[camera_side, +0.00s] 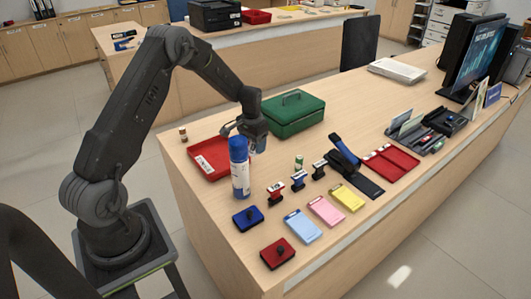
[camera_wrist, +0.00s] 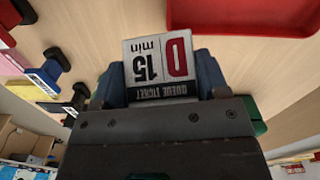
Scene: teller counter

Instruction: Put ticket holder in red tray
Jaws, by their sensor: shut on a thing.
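My gripper (camera_side: 257,138) is shut on the ticket holder (camera_wrist: 160,62), which shows a white card reading "D", "15 min" and "queue ticket", upside down in the wrist view. In the side view only a small pale blue part shows below the gripper, behind the blue spray can. A red tray also shows at the upper right of the wrist view (camera_wrist: 262,14). The holder is apart from it.
A blue-and-white can (camera_side: 239,170) stands close to the tray and gripper. A green cash box (camera_side: 293,112) is behind the gripper. Stamps (camera_side: 298,180), ink pads (camera_side: 277,252) and coloured cards (camera_side: 325,211) lie in front. A red divided tray (camera_side: 388,163) is farther right.

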